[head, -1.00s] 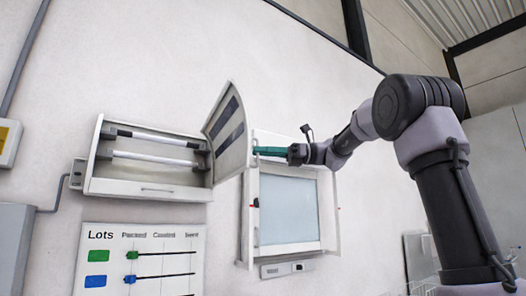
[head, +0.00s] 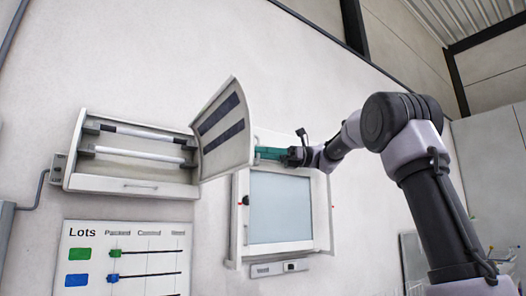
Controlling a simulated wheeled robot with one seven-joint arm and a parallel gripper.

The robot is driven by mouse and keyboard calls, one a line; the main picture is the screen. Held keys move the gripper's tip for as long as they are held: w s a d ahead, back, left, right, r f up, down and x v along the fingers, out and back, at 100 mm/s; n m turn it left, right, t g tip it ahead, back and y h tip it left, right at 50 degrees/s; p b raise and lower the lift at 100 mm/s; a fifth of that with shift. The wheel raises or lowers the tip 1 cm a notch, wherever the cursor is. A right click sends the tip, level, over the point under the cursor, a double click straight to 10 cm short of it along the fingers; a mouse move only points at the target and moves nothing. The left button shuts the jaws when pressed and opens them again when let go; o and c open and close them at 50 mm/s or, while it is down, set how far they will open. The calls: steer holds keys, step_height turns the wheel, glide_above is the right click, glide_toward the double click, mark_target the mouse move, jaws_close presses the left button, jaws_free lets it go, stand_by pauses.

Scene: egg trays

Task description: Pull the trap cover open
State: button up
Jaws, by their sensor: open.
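The trap cover (head: 226,128) is a pale curved panel with two dark strips on its inner face. It stands swung out on the right side of a white wall box (head: 128,187). Two light tubes (head: 137,133) lie inside the box, in plain view. My gripper (head: 262,153), with teal fingers, is at the right edge of the cover, behind or against its outer face. The fingertips are partly hidden by the cover, so contact cannot be told. No held object shows.
A white framed cabinet with a pale pane (head: 280,207) is on the wall below my gripper. A small labelled device (head: 279,268) sits beneath it. A "Lots" chart board (head: 122,258) hangs below the box. Bare wall lies above.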

steer(key=shift+s+r, duration=0.1)
steer(key=shift+s, duration=0.05)
stand_by(0.5)
steer(key=shift+d, duration=0.15)
steer(key=v, duration=1)
steer(key=shift+d, duration=0.25)
